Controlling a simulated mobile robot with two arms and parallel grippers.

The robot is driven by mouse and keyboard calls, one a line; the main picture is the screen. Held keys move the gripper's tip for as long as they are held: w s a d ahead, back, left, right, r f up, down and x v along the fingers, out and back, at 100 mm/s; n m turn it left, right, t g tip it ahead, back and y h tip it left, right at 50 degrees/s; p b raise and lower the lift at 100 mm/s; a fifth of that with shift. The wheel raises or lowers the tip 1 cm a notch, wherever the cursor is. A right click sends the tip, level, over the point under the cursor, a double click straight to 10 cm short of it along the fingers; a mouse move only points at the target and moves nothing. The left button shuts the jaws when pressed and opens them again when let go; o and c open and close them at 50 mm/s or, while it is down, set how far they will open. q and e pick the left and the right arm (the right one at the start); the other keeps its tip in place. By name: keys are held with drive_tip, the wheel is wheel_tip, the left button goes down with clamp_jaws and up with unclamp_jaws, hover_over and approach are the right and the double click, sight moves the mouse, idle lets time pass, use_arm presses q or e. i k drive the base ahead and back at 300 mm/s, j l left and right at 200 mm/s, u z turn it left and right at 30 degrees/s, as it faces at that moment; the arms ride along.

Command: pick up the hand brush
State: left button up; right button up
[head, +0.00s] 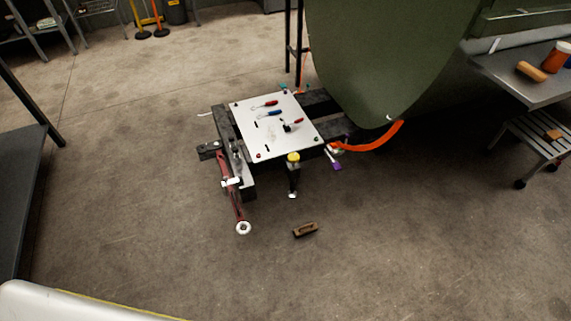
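A small brown block-shaped object (305,229) with a dark slot-like top lies on the concrete floor, in front of the low stand. It may be the hand brush, but bristles cannot be made out. A tan, rounded, elongated object (531,71) lies on the grey table at the right and could also be a brush. A small brown piece (553,135) sits on the step stool below that table. Neither of my grippers is in the head view.
A low dark stand with a white top plate (292,136) holds several small tools. A red-handled bar (230,185) extends from its left side. The green fuselage (390,60), grey table (510,82) and step stool (530,140) occupy the right. Floor around the brown block is clear.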

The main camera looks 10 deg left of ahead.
sight(306, 229)
drive_tip(key=i+l+u, duration=0.3)
drive_tip(key=l, duration=0.25)
drive_tip(key=i+l+u, duration=0.15)
drive_tip(key=i+l, duration=0.15)
drive_tip(key=i+l+u, duration=0.15)
drive_tip(key=l, duration=0.25)
drive_tip(key=i+l+u, duration=0.15)
drive_tip(key=l, duration=0.2)
drive_tip(key=i+l+u, duration=0.15)
drive_tip(key=l, duration=0.2)
drive_tip(key=i+l+u, duration=0.15)
drive_tip(key=l, duration=0.25)
